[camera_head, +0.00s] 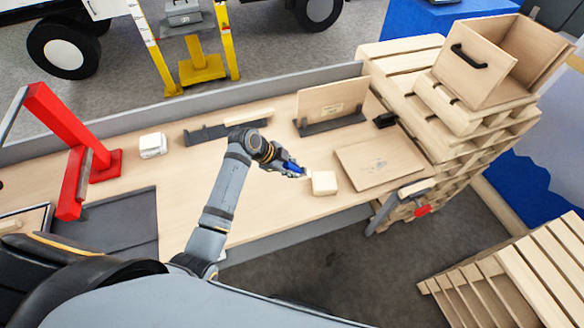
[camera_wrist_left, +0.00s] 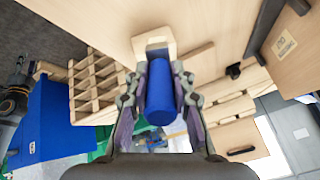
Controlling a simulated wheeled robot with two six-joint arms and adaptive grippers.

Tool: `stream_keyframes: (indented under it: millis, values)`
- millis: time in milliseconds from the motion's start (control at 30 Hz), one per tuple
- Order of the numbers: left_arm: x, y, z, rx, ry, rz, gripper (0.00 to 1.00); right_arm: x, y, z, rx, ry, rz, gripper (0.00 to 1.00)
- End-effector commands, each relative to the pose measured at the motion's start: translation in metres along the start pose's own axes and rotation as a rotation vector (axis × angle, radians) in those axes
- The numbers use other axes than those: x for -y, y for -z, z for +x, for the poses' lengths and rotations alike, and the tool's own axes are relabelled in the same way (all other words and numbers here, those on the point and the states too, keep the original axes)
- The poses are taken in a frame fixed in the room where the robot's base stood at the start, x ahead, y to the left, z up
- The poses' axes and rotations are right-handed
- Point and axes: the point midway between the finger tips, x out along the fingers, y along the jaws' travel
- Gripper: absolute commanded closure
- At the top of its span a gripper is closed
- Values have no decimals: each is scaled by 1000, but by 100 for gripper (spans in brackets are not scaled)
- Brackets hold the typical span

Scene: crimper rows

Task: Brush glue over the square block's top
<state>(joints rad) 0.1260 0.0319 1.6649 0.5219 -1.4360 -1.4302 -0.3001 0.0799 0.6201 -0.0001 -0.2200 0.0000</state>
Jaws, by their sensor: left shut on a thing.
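The pale square block (camera_head: 324,183) lies on the workbench near its front edge, left of a flat wooden panel. My left gripper (camera_head: 296,171) is just to the left of the block in the head view. It is shut on a blue cylindrical handle, which I take for the glue brush (camera_wrist_left: 159,92). A small pale tip shows beside the block, and I cannot tell whether it touches the block. In the left wrist view the block (camera_wrist_left: 153,42) shows just beyond the blue handle, partly hidden by it. Any glue on its top is too small to tell.
A flat wooden panel (camera_head: 378,163) lies right of the block, and a board (camera_head: 333,98) stands upright in a dark holder behind it. A red press-like tool (camera_head: 93,150) and a white box (camera_head: 153,145) are at the left. Stacked pallets (camera_head: 440,110) stand at the right.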

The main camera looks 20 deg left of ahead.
Motion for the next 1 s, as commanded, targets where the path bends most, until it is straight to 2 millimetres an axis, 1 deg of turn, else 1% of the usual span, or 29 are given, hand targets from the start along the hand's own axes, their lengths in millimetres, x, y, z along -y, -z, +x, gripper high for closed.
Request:
stream_keyframes:
  millis: [167,267,400,500,1000]
  values:
    - [0,0,0,0,0,0,100,0,0,0,0,0,0,60]
    - [2,4,-7,0,1,0,100,-1,1,-8,0,0,0,60]
    - [7,12,-21,0,0,0,100,-2,2,-23,0,0,0,60]
    - [8,16,-26,0,0,0,100,-2,3,-29,0,0,0,60]
    - [8,14,-24,0,0,0,100,-2,3,-27,0,0,0,60]
